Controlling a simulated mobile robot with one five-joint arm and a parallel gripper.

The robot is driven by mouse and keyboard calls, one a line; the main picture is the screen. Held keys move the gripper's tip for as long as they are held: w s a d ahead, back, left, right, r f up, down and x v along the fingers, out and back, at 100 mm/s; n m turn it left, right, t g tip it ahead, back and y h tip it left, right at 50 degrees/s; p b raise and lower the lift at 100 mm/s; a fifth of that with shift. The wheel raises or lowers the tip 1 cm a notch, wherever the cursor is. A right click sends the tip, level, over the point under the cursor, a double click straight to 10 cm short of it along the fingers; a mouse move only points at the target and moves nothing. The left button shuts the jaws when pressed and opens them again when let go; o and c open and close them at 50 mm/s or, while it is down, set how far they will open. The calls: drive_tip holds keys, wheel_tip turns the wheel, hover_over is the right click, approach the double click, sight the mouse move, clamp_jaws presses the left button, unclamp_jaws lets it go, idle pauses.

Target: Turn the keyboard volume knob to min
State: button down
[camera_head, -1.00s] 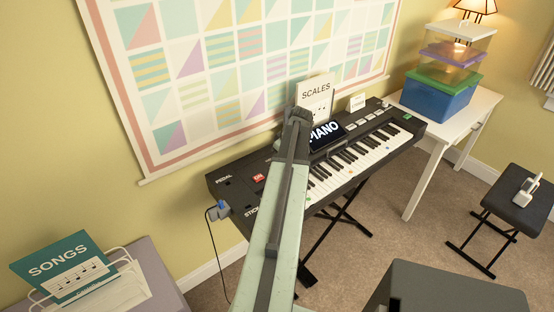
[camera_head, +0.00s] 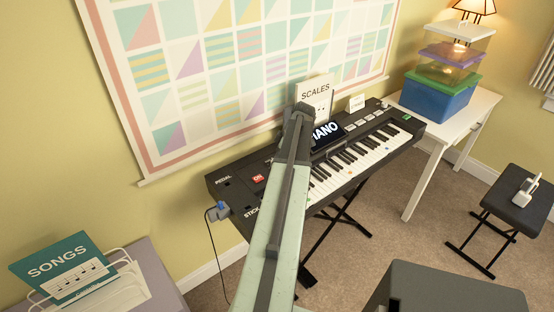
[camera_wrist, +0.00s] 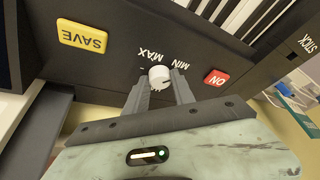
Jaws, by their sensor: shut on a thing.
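The black keyboard (camera_head: 240,191) stands on a folding stand against the wall; its screen reads PIANO. In the wrist view, the white volume knob (camera_wrist: 159,76) sits on the panel below the printed MIN and MAX marks. My gripper (camera_wrist: 160,84) has its two dark fingers on either side of the knob and is shut on it. The red ON button (camera_wrist: 216,77) is right of the knob and the yellow SAVE button (camera_wrist: 82,36) is left. In the head view my arm hides the knob and the fingertips. The knob's pointer direction is not clear.
A SCALES book (camera_head: 315,95) stands behind the keyboard. A blue plug and cable (camera_head: 220,208) are at its left end. A white table (camera_head: 484,104) with stacked boxes, a black stool (camera_head: 513,198) and a SONGS book (camera_head: 62,268) stand around.

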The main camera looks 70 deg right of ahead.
drive_tip(key=shift+s, duration=0.15)
drive_tip(key=c, duration=1.1)
unclamp_jaws()
drive_tip(key=shift+o, duration=0.2)
drive_tip(key=p+v, duration=0.7)
drive_tip(key=shift+r, duration=0.4)
drive_tip(key=shift+s, duration=0.15)
